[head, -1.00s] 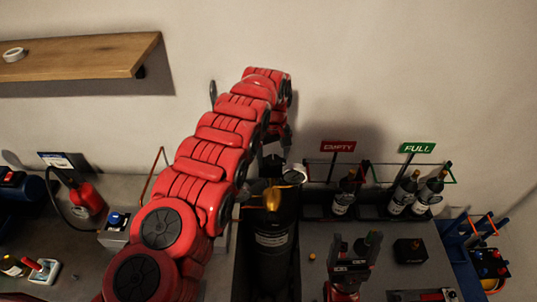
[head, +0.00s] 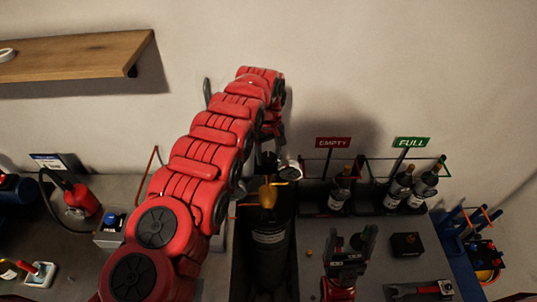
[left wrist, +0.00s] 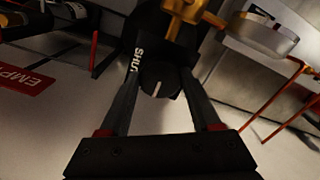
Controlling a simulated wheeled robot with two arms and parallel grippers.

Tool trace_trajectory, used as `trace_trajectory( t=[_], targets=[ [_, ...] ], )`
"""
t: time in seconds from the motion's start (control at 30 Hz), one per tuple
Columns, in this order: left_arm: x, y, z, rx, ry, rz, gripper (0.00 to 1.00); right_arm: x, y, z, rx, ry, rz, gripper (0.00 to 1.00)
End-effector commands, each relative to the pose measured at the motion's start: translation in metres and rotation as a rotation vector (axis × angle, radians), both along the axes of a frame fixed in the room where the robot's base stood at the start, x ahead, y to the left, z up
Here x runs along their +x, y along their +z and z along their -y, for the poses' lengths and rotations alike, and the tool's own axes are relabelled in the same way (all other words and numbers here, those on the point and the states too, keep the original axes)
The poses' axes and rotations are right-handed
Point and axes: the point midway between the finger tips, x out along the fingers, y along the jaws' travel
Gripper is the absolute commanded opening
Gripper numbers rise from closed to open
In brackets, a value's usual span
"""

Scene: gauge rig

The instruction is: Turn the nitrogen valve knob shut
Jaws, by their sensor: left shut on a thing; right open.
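The black valve knob (left wrist: 159,80) shows in the left wrist view with a white line on its face and the white letters "SHU" beside it. My left gripper (left wrist: 158,84) is shut on the knob, one finger on each side. In the head view my left gripper (head: 268,152) is behind the brass valve body (head: 268,194), and the knob is hard to make out there. The valve sits on top of a black cylinder (head: 269,262). A round gauge (head: 289,171) is beside it on the right. My right gripper (head: 348,249) is open and empty, low at the right.
Dark bottles (head: 340,190) stand in racks under the red EMPTY sign (head: 333,142) and the green FULL sign (head: 411,142). A black box (head: 407,245) lies on the grey bench. A red extinguisher (head: 82,199) and a blue button box (head: 111,227) are at the left.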

Motion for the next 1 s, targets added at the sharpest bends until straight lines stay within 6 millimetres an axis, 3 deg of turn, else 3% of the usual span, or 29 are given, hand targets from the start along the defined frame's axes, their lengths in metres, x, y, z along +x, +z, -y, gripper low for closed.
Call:
trace_trajectory(
  t=[0.27,0.63,1.0],
  targets=[
    [0.003,-0.004,-0.001,0.0,-0.086,0.009,0.09,0.0,-0.026,0.0,0.0,0.0,0.0,0.8],
    [0.003,-0.006,-0.002,0.0,-0.394,0.01,0.09,0.0,-0.083,0.0,0.0,0.0,0.0,0.8],
    [0.002,0.001,-0.001,0.001,-0.747,0.007,0.09,0.0,-0.097,0.0,0.0,0.0,0.0,0.8]
  ],
)
